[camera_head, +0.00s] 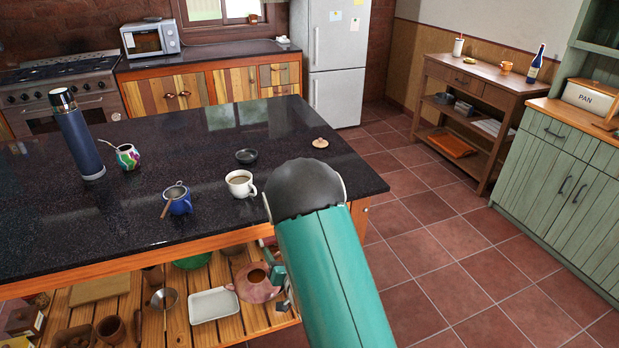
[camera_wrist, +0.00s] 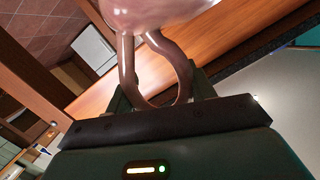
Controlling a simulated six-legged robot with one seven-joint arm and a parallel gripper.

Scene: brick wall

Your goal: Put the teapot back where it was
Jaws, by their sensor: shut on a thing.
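The pinkish teapot (camera_head: 256,284) is at the lower slatted shelf under the dark island counter, with its open top facing up. In the wrist view the shiny teapot body (camera_wrist: 150,12) is cut off by the top edge, and its loop handle sits between the fingers. My gripper (camera_head: 281,286) is shut on this handle; it also shows in the wrist view (camera_wrist: 158,95). My green arm hides part of the gripper in the head view. I cannot tell whether the teapot touches the shelf. A small round tan lid-like piece (camera_head: 320,143) lies on the counter.
The shelf (camera_head: 235,325) holds a white tray (camera_head: 214,305) left of the teapot, a metal ladle (camera_head: 164,298), a green bowl (camera_head: 191,261) and brown cups. The counter (camera_head: 110,222) overhangs the shelf and bears a white coffee cup (camera_head: 240,184), a blue cup (camera_head: 178,203) and a flask (camera_head: 78,135).

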